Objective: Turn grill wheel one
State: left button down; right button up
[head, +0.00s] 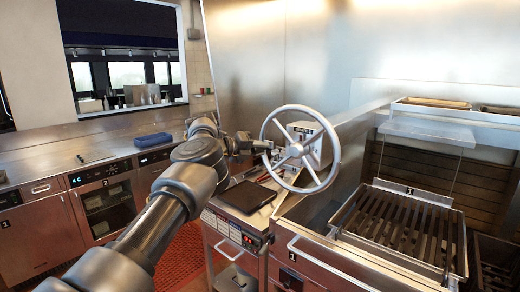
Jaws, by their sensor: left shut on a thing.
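The grill wheel (297,151) is a large grey metal handwheel with several spokes, upright in front of a steel box (312,142) with a dark label. My left arm comes in from the lower left. My left gripper (269,148) is at the wheel's left side and is shut on the wheel, at its left rim or a spoke there. The exact contact is small and partly hidden. Grill one (400,225), a slatted grate in a metal frame tagged 1, hangs at the right. My right gripper is not in view.
A dark flat board (248,196) lies on the small counter below the wheel. A blue tray (153,140) sits on the left counter (65,165). A steel rail (345,265) runs before the grill. A red mat (185,260) covers the floor.

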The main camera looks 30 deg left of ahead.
pick_arm(q)
jog(key=shift+f, duration=0.1)
jog(key=c, duration=1.2)
grip_release()
jog(key=shift+o, duration=0.2)
jog(key=shift+s+a+b, duration=0.3)
jog(key=shift+s+b, duration=0.1)
jog(key=shift+s, duration=0.1)
jog(key=b+v, duration=0.9)
jog(key=b, duration=0.2)
jog(key=shift+s+a+r, duration=0.15)
jog(key=shift+s+r, duration=0.1)
jog(key=shift+s, duration=0.05)
